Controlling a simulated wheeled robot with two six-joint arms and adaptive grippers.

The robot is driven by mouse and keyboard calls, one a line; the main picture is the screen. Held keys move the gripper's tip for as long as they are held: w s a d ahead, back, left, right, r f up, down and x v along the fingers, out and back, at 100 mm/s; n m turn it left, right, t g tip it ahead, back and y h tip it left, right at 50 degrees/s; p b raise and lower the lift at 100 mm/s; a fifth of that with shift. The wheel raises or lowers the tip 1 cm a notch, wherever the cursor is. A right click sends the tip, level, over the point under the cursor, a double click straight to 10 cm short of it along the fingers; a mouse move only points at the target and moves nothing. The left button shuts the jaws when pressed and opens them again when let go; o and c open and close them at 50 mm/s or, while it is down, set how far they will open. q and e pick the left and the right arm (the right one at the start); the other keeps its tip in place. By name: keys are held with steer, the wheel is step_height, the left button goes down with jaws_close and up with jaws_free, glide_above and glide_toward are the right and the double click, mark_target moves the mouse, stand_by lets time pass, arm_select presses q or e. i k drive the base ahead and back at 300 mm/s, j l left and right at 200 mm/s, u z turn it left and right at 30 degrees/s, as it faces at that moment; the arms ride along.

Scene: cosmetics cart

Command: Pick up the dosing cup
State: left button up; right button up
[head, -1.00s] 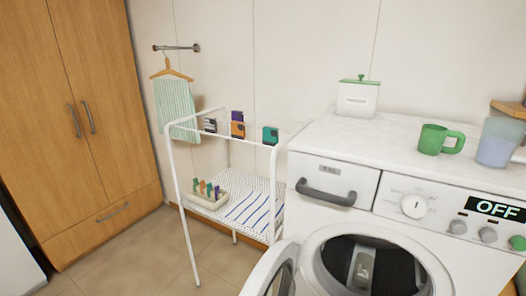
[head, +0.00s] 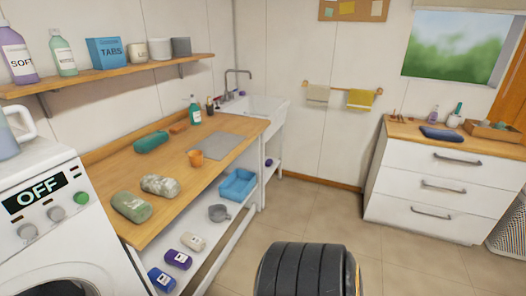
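A small orange cup (head: 197,157), which looks like the dosing cup, stands on the wooden counter (head: 172,178), left of a grey mat. It appears upright and nothing covers it. Neither of my grippers is in view. A dark rounded part at the bottom middle looks like part of my own arm.
Rolled towels (head: 131,206) and a teal bundle (head: 151,140) lie on the counter near the cup. A green bottle (head: 194,110) stands behind. Below are a blue bin (head: 238,184) and a grey mug (head: 219,213). The washing machine (head: 62,228) is at left.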

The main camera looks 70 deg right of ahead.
mark_target(196, 159)
steer(key=l+z, duration=0.2)
steer(key=z, duration=1.45)
